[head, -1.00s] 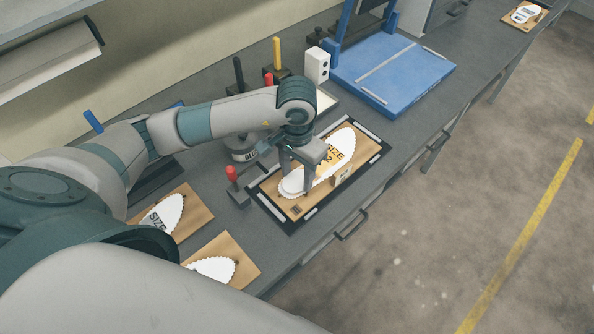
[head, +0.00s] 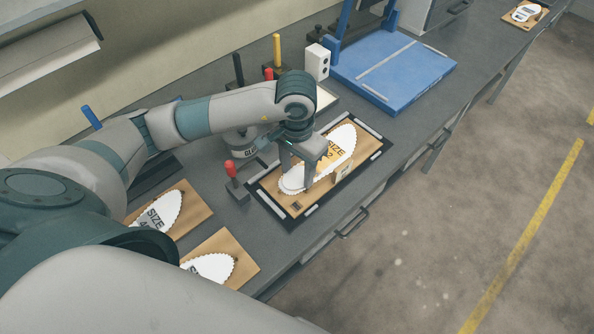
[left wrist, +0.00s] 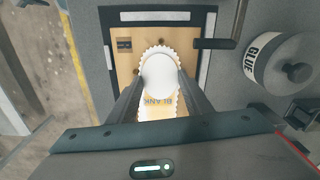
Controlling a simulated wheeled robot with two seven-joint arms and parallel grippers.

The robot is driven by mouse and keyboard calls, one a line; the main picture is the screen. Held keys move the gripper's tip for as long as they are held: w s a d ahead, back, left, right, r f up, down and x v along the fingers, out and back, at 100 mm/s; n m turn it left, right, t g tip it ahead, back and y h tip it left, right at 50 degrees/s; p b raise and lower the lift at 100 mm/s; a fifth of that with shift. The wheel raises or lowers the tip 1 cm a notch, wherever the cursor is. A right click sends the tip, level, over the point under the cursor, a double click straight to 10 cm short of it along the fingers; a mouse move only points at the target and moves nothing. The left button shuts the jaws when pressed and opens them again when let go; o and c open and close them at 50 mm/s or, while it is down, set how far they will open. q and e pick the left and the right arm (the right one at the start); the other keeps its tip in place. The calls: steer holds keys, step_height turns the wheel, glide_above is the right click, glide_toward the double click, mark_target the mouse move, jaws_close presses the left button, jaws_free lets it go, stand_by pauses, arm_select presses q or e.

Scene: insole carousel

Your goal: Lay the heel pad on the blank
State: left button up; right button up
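The blank (head: 338,143) is a white insole shape with a scalloped edge and a yellow printed area. It lies on a tan board (head: 285,202) in a dark frame. The heel pad (left wrist: 160,74) is a smooth white oval, seen over the rounded end of the blank in the left wrist view. My left gripper (head: 296,188) points down over that end, and its fingers (left wrist: 161,80) lie along both sides of the pad, apparently gripping it. Whether the pad touches the blank is hard to tell. My right gripper is out of view.
A glue pot (left wrist: 277,68) stands beside the frame. A red-topped post (head: 232,180) is close to the frame's left corner. Two more boards (head: 243,248) with insoles lie at the near left. A blue press (head: 400,75) stands behind. The bench's front edge is close.

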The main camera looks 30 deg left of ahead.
mark_target(297, 177)
arm_select(q)
steer(key=o, duration=0.4)
steer(key=shift+s+d+f, duration=0.15)
steer(key=shift+s+f, duration=0.25)
steer(key=shift+f, duration=0.3)
steer(key=shift+r, duration=0.15)
steer(key=shift+w+r+p, duration=0.1)
steer(key=shift+r+p, duration=0.35)
steer(key=shift+p, duration=0.6)
steer(key=shift+w+r, duration=0.1)
steer(key=shift+w, duration=0.05)
steer(key=shift+w+r+b, duration=0.15)
steer(key=shift+r+b, duration=1.8)
steer(key=shift+r, duration=4.15)
